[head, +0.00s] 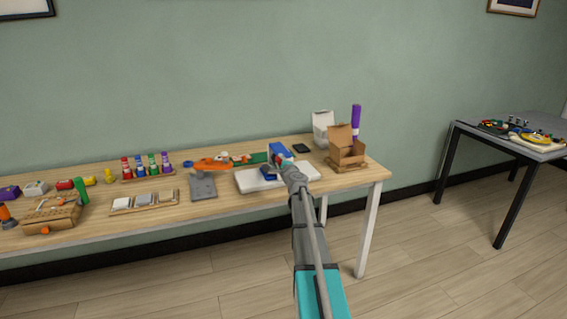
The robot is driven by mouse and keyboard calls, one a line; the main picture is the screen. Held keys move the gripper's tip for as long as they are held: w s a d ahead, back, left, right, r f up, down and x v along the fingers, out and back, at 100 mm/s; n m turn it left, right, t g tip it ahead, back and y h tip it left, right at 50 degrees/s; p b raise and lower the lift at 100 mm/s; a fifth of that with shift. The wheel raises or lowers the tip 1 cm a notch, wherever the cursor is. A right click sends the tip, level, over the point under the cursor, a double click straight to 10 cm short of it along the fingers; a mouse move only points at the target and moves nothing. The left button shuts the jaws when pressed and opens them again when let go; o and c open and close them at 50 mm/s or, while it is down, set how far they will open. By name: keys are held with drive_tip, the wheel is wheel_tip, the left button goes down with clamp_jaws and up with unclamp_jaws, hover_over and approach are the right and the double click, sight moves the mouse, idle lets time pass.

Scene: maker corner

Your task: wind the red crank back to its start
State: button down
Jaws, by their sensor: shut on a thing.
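A blue box-like device (281,150) stands on a white base (249,184) toward the right part of the wooden workbench. My gripper (277,161) reaches in from the front and is shut at the near side of the blue device, on what appears to be the red crank. The crank is almost wholly hidden by the gripper and too small to make out, so its angle cannot be told.
An open cardboard box (347,157) with a purple roll (355,122) stands to the right, with a white bag (322,130) behind. A grey plate (202,187) and orange tool (212,164) lie left. Several small parts fill the bench's left side.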

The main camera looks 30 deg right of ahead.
drive_tip(key=shift+s+d, duration=0.1)
drive_tip(key=shift+d, duration=0.1)
drive_tip(key=c, duration=0.6)
unclamp_jaws()
drive_tip(key=shift+c, duration=0.2)
drive_tip(key=shift+o, duration=1.2)
drive_tip(key=shift+a, duration=0.1)
drive_tip(key=v, duration=1.1)
drive_tip(key=shift+s, duration=0.35)
drive_tip(key=shift+a+r, duration=0.1)
